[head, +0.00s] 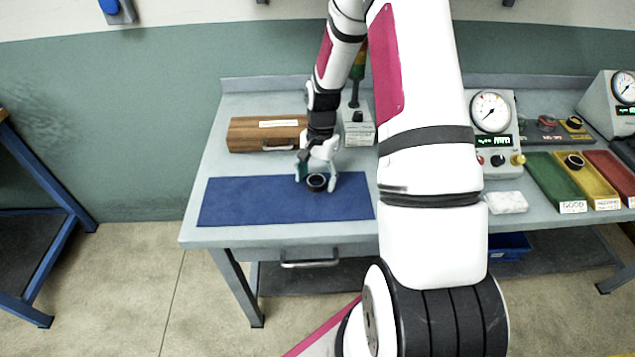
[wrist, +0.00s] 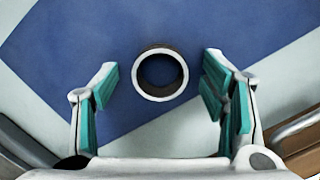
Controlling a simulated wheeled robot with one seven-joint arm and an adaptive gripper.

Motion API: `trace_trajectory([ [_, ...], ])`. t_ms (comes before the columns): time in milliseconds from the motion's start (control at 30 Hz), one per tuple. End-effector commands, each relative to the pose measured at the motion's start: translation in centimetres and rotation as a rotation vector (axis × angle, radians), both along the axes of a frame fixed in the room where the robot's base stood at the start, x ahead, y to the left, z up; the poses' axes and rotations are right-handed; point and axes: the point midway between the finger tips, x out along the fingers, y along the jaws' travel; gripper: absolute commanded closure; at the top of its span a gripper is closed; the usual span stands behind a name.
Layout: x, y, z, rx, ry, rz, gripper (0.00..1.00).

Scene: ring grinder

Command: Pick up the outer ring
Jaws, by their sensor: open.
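The outer ring (wrist: 160,97) is a short dark ring with a pale rim and an open centre. In the wrist view my gripper (wrist: 160,88) has one teal-padded finger on each side of the ring, with a clear gap on both sides. Nothing is held. The ring's far side is partly hidden in the head view.
A wooden box (head: 262,134) stands behind the mat. To the right are a dial gauge unit (head: 491,115), a white block (head: 506,202), and green (head: 553,183), yellow (head: 588,181) and red (head: 612,173) trays; a dark ring lies in the yellow one. The mat's left part is bare.

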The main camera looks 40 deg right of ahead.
Motion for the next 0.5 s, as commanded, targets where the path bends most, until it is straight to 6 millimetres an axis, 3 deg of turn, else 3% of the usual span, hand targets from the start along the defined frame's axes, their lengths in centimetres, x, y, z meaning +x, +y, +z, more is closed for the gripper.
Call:
trace_trajectory([
  [233,0.04,0.01,-0.16,-0.001,-0.001,0.0,0.33],
  [500,0.02,0.0,-0.15,-0.001,0.0,0.0,0.89],
])
